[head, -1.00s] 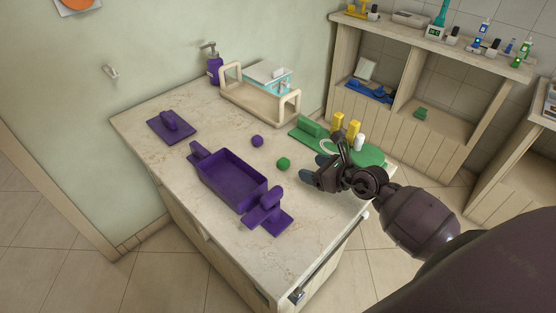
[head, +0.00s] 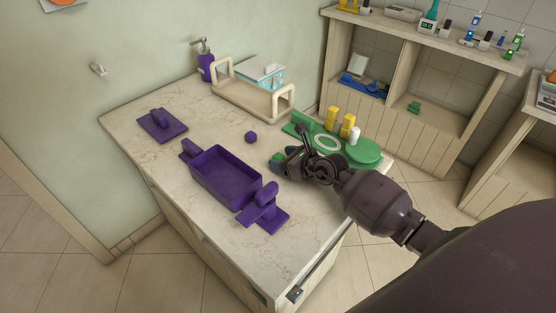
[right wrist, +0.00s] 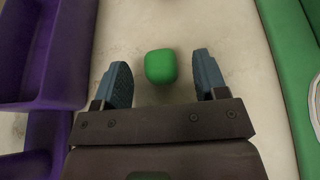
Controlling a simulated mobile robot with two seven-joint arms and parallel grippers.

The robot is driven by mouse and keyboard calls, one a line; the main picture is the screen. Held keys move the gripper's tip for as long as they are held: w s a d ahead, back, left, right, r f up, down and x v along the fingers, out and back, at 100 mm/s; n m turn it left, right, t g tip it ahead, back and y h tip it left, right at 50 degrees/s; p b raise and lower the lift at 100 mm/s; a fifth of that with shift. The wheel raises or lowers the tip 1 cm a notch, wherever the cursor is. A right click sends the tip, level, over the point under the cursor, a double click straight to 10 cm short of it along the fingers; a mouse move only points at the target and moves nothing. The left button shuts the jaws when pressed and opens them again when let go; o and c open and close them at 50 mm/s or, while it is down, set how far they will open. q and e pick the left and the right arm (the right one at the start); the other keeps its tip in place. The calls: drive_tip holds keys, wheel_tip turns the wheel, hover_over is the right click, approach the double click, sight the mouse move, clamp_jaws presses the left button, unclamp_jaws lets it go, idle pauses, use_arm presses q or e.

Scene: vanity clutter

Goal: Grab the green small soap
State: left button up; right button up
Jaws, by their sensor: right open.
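The small green soap (right wrist: 160,66) is a rounded block on the pale stone countertop. In the right wrist view it lies between the tips of my right gripper (right wrist: 160,82), with a gap on each side. My right gripper (head: 282,159) also shows in the head view, open, with blue-grey finger pads low over the counter. There it hides most of the soap, and only a bit of green shows by the fingertips. My left gripper is not in view.
A purple open box (head: 226,181) lies left of my gripper, with a purple piece (head: 265,209) at its front. A green tray (head: 364,151) with yellow and white bottles stands to the right. A beige rack (head: 253,98) stands at the back.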

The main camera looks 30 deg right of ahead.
drive_tip(key=shift+c, duration=0.3)
drive_tip(key=c, duration=0.9)
drive_tip(key=shift+r, duration=0.15)
drive_tip(key=shift+c, duration=0.2)
